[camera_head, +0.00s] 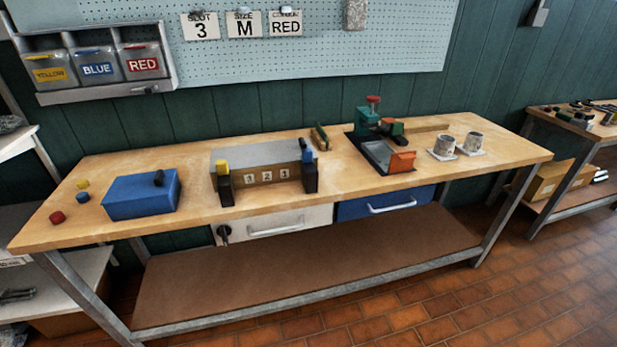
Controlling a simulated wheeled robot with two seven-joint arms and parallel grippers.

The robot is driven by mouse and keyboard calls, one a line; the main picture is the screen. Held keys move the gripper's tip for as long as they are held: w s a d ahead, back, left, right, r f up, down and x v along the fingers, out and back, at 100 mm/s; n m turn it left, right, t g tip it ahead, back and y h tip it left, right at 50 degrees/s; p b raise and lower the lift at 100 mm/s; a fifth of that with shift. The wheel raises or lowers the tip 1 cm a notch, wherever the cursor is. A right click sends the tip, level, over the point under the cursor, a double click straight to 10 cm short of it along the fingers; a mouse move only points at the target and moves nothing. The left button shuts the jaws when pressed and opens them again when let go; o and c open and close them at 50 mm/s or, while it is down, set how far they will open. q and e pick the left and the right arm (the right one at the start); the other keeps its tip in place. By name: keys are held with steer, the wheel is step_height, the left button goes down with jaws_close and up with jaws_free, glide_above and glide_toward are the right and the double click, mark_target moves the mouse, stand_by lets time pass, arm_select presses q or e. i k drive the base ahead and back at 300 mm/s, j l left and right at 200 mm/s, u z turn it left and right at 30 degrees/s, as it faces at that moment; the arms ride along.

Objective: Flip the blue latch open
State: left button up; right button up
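The blue latch (307,154) is a small blue piece above a dark upright bracket at the box's right front corner. A matching yellow latch (222,167) is above a dark bracket at the left front corner. The blue latch looks upright against the box; its exact position is too small to tell. Neither of my grippers is in view.
A blue box (140,197) stands left of the numbered box, near small coloured caps (57,217). A green and orange vise-like fixture (385,140) and two cups (445,146) stand to the right. The bench (330,200) has bare wood along its front edge.

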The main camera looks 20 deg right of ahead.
mark_target(307, 156)
steer(key=i+l+u, duration=0.1)
steer(key=l, duration=0.25)
steer(key=i+l+u, duration=0.15)
steer(key=i+l, duration=0.2)
steer(key=i+l+u, duration=0.1)
steer(key=l, duration=0.25)
steer(key=i+l+u, duration=0.15)
steer(key=l, duration=0.25)
steer(key=i, duration=0.1)
